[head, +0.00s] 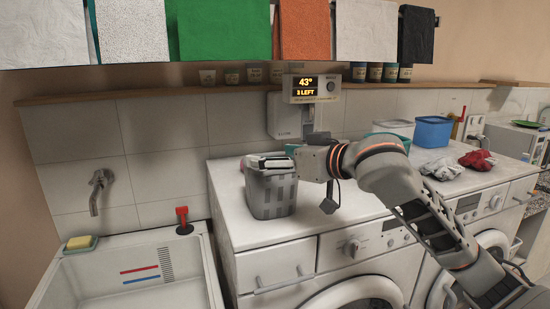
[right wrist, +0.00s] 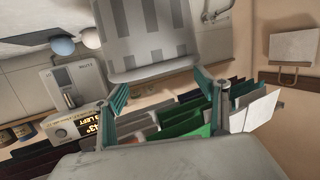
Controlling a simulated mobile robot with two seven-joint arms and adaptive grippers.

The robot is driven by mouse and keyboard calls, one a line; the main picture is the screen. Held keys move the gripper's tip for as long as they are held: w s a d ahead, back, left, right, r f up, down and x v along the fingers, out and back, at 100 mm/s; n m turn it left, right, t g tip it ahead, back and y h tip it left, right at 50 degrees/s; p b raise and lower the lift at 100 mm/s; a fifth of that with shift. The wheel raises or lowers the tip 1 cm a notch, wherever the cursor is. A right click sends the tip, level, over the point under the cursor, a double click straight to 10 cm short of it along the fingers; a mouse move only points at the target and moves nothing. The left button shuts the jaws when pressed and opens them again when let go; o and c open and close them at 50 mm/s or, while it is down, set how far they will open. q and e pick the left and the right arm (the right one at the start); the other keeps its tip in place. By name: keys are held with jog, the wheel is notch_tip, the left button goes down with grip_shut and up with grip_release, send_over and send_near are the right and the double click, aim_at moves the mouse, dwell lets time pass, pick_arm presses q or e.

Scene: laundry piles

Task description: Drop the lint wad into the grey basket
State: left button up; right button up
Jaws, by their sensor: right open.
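The grey basket (head: 271,197) stands upright on the white washer top in the head view, a slotted bin. Its slotted wall also shows at the top of the right wrist view (right wrist: 155,40). My right gripper (head: 272,162) is at the basket's rim in the head view, partly hiding its opening. In the right wrist view its two teal-padded fingers (right wrist: 162,92) are spread apart with nothing held between them. I cannot make out the lint wad in either view; the inside of the basket is hidden. My left gripper is not in view.
A blue ball (right wrist: 62,46) and a pale ball show in the right wrist view. A display box (head: 311,88) is on the wall behind. A sink (head: 130,272) is at left; towels hang above.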

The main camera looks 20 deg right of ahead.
pick_arm(q)
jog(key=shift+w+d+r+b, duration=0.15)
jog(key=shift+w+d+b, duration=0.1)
jog(key=shift+b, duration=0.05)
pick_arm(e)
jog(key=v, duration=1.2)
jog(key=shift+r, duration=0.25)
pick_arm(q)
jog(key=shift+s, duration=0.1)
